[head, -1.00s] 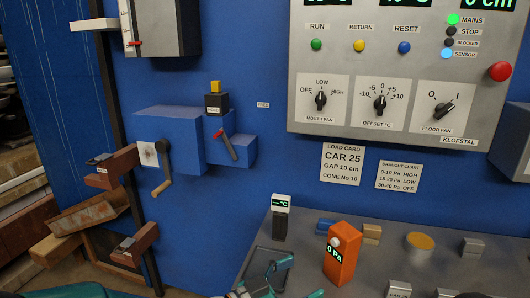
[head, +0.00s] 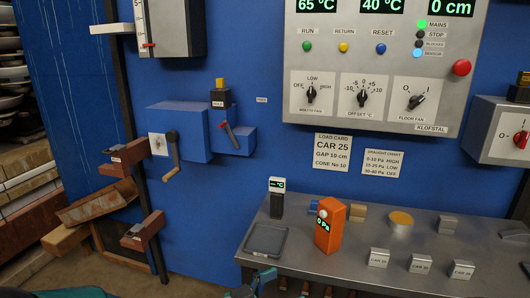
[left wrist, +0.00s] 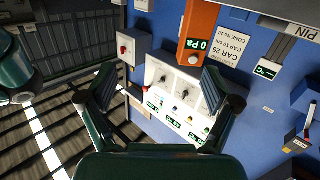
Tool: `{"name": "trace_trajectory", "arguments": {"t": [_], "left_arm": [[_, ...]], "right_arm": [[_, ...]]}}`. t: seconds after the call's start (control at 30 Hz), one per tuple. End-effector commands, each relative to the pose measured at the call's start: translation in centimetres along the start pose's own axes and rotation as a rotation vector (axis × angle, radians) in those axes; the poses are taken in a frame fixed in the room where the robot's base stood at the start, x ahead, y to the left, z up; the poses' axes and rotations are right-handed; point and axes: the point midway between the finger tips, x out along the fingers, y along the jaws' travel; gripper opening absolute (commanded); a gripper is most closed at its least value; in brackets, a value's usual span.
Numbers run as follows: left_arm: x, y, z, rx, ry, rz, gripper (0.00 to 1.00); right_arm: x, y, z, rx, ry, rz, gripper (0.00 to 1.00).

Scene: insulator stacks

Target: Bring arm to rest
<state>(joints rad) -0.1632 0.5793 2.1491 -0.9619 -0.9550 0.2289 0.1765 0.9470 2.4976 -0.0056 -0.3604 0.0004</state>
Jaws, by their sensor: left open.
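My left gripper (left wrist: 158,88) is open in the left wrist view, its two dark fingers spread wide with nothing between them. In the head view only a small teal and dark part of it (head: 262,279) shows at the bottom edge, in front of the steel bench. The rest of that arm is mostly below the picture; a teal piece shows at the bottom left. No right gripper can be made out in either view. A green rounded part of mine shows at the left of the wrist view.
The steel bench (head: 348,261) holds an orange gauge (head: 329,229), a dark reader (head: 277,202), a grey tray (head: 266,239) and several car blocks (head: 379,257). The control panel (head: 376,63) and a crank handle (head: 172,157) are on the blue wall.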

Motion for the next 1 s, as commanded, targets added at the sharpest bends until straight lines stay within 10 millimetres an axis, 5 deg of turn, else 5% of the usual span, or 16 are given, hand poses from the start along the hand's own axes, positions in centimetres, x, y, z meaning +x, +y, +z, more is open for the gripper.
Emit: {"name": "trace_trajectory", "arguments": {"t": [0.33,0.53,0.7,0.8,1.0], "left_arm": [[-3.8,-4.2,11.3,-0.263,-0.175,-0.187,0.89],[-9.7,-4.7,23.0,-0.541,-0.422,-0.398,0.89],[-15.7,-1.4,31.4,-0.778,-0.671,-0.547,0.89],[-18.7,1.3,34.4,-0.889,-0.802,-0.601,0.89],[-23.7,7.2,37.1,-1.071,-1.06,-0.664,0.89]], "right_arm": [[0.0,0.0,0.1,0.0,-0.001,0.0,0.38],[0.0,0.0,0.1,0.0,-0.001,0.0,0.38],[0.0,0.0,0.1,0.0,-0.001,0.0,0.38],[0.0,0.0,0.1,0.0,-0.001,0.0,0.38],[0.0,0.0,0.1,0.0,-0.001,0.0,0.38]]}}
